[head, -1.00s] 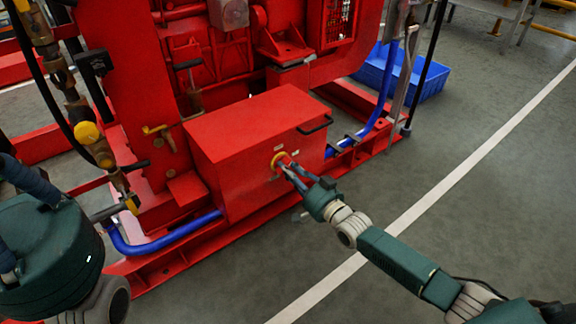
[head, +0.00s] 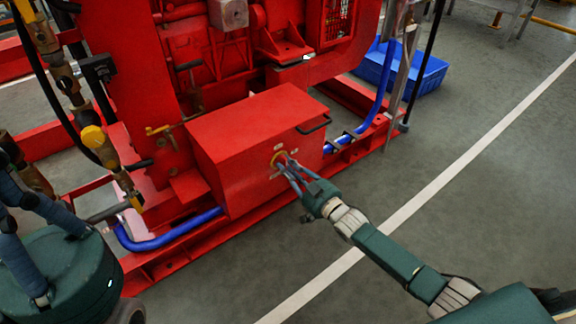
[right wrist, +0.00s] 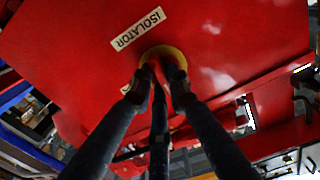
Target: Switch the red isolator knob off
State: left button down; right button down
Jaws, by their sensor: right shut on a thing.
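The red isolator knob (right wrist: 157,72) sits on a yellow round plate (right wrist: 165,54) on the front of a red box (head: 246,185). In the right wrist view the knob shows between my fingertips, below the "ISOLATOR" label (right wrist: 138,29). My right gripper (head: 284,166) is shut on the knob, and its fingers hide much of it. The knob's exact angle is hard to read. My left gripper (head: 24,166) is at the left edge of the head view, partly cut off. Its fingertips look apart and empty, away from the box.
The box carries a dark handle (head: 314,125) near its top right. Blue hoses (head: 165,241) run along the red base frame. A blue crate (head: 405,72) stands on the floor behind. The grey floor right of the box is clear, with a white line (head: 440,187).

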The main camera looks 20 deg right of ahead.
jog(key=shift+f, duration=0.1)
dwell(0.4)
jog(key=c, duration=1.7)
grip_release()
jog(key=shift+o, duration=0.2)
jog(key=v, duration=1.2)
